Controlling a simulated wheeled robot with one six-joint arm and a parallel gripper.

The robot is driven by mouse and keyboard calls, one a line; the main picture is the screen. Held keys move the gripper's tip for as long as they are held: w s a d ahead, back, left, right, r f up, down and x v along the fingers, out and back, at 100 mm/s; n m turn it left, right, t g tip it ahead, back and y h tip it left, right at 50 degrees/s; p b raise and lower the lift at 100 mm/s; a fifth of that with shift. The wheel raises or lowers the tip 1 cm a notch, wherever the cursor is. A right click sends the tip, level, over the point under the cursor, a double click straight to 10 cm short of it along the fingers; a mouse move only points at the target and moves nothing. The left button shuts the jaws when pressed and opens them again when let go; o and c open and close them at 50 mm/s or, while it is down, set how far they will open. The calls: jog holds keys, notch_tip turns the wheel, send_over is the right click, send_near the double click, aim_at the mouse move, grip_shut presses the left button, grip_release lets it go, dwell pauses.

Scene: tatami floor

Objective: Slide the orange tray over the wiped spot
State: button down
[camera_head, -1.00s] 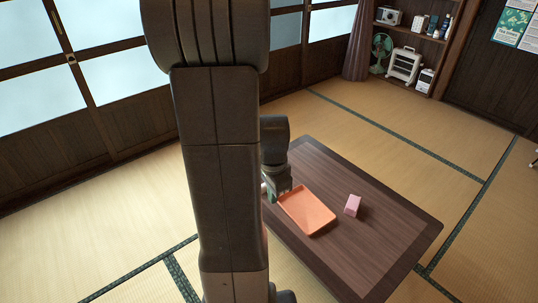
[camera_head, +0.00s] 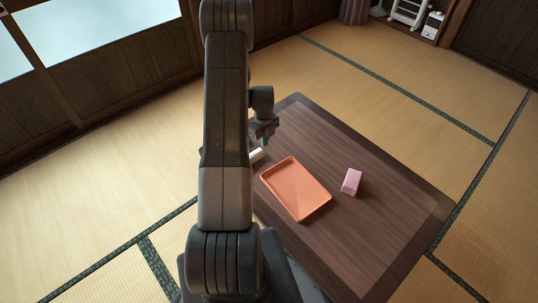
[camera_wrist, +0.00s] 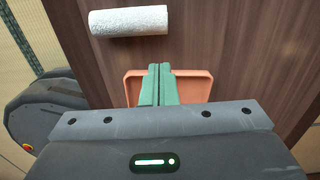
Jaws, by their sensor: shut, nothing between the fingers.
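The orange tray (camera_head: 296,190) lies flat and empty on the dark wooden table. It also shows in the wrist view (camera_wrist: 194,86), partly hidden by my fingers. My gripper (camera_head: 263,143) is beyond the tray's far left corner in the head view and looks raised above the table. Its green fingers (camera_wrist: 160,68) are shut together with nothing between them. A white roll (camera_wrist: 128,21) lies on the table near the gripper. In the head view the roll (camera_head: 257,155) is partly hidden by my arm. I cannot make out a wiped spot.
A pink block (camera_head: 351,182) sits on the table (camera_head: 378,236) to the right of the tray. The tabletop is bare around the block and towards the right edge. Tatami floor (camera_head: 400,58) surrounds the table, with shelves at the far right back.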

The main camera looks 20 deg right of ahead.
aim_at(319, 212)
notch_tip(319, 212, down, 10)
jog(key=shift+f+b, duration=0.15)
jog(key=shift+b, duration=0.95)
jog(key=s, duration=0.1)
jog(key=s+d, duration=0.1)
jog(key=s, duration=0.1)
jog(key=shift+d, duration=0.15)
jog(key=shift+s+d, duration=0.15)
jog(key=shift+s, duration=0.25)
jog(key=s+d+b, duration=0.1)
jog(key=s+d, duration=0.2)
jog(key=s, duration=0.5)
jog(key=s+d+b, duration=0.1)
jog(key=s+d, duration=0.3)
jog(key=s, duration=0.5)
jog(key=s+d+b, duration=0.2)
jog(key=s+d, duration=0.1)
jog(key=s, duration=0.5)
jog(key=shift+s+d, duration=0.15)
jog(key=shift+s, duration=0.05)
jog(key=shift+w, duration=0.1)
